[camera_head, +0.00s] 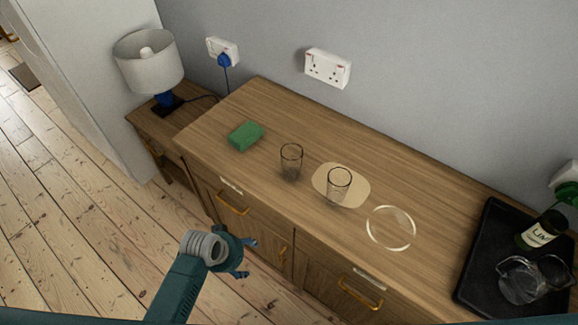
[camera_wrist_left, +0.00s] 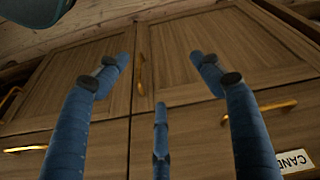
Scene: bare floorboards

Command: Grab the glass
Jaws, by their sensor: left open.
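Two clear drinking glasses stand upright on the wooden sideboard in the head view. One glass (camera_head: 291,162) stands on bare wood near the middle. The other glass (camera_head: 339,186) stands to its right on a pale rounded mat (camera_head: 357,188). My left gripper (camera_head: 250,258) is in front of the sideboard, below its top and apart from both glasses. In the left wrist view its blue fingers (camera_wrist_left: 160,75) are spread open and empty, facing the cabinet doors (camera_wrist_left: 178,65). No glass shows in the left wrist view. My right gripper is not in view.
A green block (camera_head: 246,136) lies left of the glasses. A clear round plate (camera_head: 391,228) lies right of the mat. A black tray (camera_head: 478,265) at the right holds a bottle (camera_head: 540,232) and a glass jug (camera_head: 522,283). A lamp (camera_head: 148,62) stands on a lower side table.

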